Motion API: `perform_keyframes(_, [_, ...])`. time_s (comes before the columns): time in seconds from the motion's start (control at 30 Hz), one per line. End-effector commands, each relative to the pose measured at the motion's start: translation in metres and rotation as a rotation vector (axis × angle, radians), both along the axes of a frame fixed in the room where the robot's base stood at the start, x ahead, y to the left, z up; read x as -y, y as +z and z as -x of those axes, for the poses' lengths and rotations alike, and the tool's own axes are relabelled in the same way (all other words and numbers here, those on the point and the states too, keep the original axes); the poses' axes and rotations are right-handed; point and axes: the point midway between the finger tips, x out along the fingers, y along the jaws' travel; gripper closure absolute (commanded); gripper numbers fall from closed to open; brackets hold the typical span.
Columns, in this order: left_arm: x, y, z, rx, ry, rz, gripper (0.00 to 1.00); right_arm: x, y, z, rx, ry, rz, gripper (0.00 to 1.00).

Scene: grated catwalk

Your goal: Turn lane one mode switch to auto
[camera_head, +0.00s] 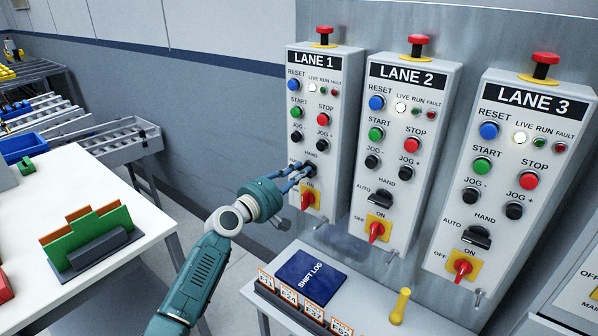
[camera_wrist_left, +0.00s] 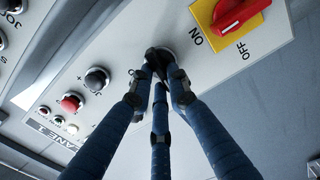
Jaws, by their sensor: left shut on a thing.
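The LANE 1 panel (camera_head: 316,130) is the leftmost of three grey control boxes. Its black mode switch (camera_head: 311,170) sits below the JOG buttons, between the AUTO and HAND labels, and is largely covered by my fingers. My left gripper (camera_head: 304,174) is shut on the mode switch. In the left wrist view, the fingers of my left gripper (camera_wrist_left: 160,68) converge on the black mode switch (camera_wrist_left: 158,56). The exact angle of the knob is hidden by the fingers. My right gripper is not in view.
A red rotary OFF/ON switch (camera_head: 308,199) on a yellow plate is just below the gripper. LANE 2 (camera_head: 408,130) and LANE 3 (camera_head: 505,170) panels stand to the right.

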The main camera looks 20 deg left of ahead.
Motion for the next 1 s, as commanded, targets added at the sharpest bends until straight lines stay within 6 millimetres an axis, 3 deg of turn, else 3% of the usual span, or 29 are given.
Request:
perform_keyframes(0.3, [-0.0008,-0.0008,-0.0001,-0.040,0.001,0.110,1.00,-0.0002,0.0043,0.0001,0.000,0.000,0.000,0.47])
perform_keyframes(0.83, [-0.0008,-0.0016,-0.0001,-0.048,0.000,0.129,1.00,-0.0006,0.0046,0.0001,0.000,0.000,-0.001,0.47])
perform_keyframes(0.87, [-0.0008,-0.0016,-0.0001,-0.048,0.000,0.129,0.80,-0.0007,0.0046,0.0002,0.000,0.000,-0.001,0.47])
perform_keyframes(0.9, [-0.0008,-0.0016,-0.0001,-0.048,0.000,0.129,0.72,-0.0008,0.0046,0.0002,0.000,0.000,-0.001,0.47])
perform_keyframes(0.93, [-0.0008,-0.0016,-0.0001,-0.048,0.000,0.128,0.66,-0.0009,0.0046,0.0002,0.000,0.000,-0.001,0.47])
perform_keyframes(1.0, [-0.0008,-0.0015,-0.0001,-0.048,0.000,0.128,0.65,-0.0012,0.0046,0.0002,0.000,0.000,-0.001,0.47])
